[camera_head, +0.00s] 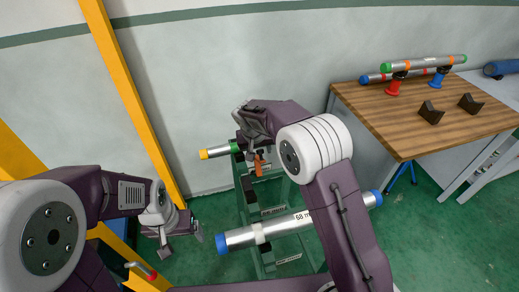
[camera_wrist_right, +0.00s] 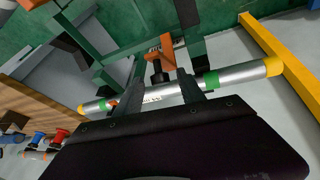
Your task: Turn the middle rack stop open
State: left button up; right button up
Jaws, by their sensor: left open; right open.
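An orange rack stop (camera_head: 259,163) with a black knob-like part shows on the green rack (camera_head: 245,200) in the head view. It also shows in the right wrist view (camera_wrist_right: 168,58), beside a silver pipe with yellow ends (camera_wrist_right: 235,75). I cannot tell for certain that it is the middle one. My right gripper (camera_head: 256,146) is open just above the stop. In the right wrist view its dark fingers (camera_wrist_right: 160,82) stand on either side of the stop, with no clear contact. My left gripper (camera_head: 182,240) is open and empty, low at the left, away from the rack.
A silver pipe with blue ends (camera_head: 290,226) lies across the rack's near part, partly behind my right arm. A yellow post (camera_head: 130,90) stands left of the rack. Green floor (camera_head: 430,220) is clear there.

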grip_shut()
dwell(1.4)
